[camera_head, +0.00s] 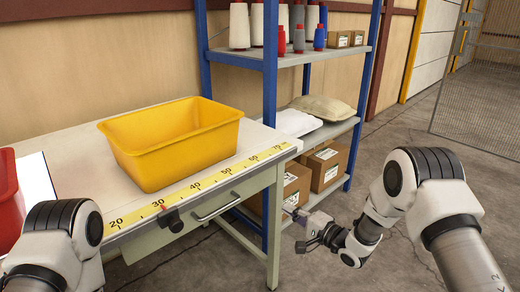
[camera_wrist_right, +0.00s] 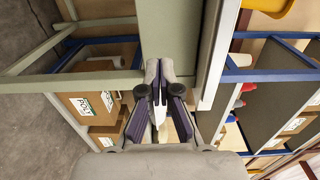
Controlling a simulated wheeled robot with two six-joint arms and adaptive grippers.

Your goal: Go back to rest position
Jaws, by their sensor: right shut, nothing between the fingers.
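My right gripper (camera_head: 292,210) is in front of the table's right end, below the height of the tabletop. Its fingers point toward the shelf rack. In the right wrist view its fingers (camera_wrist_right: 159,75) are together and empty, with the table's pale green frame (camera_wrist_right: 165,30) just beyond them. I cannot tell whether they touch it. My left arm (camera_head: 55,245) shows only as a white and black joint at the lower left. Its gripper is out of the picture.
A yellow bin (camera_head: 170,160) stands on the table (camera_head: 75,150), and a red bin (camera_head: 8,200) is at its left. A blue-framed rack (camera_head: 270,90) holds spools, pillows (camera_head: 325,107) and cardboard boxes (camera_head: 325,165). The floor (camera_head: 400,115) right of the rack is clear.

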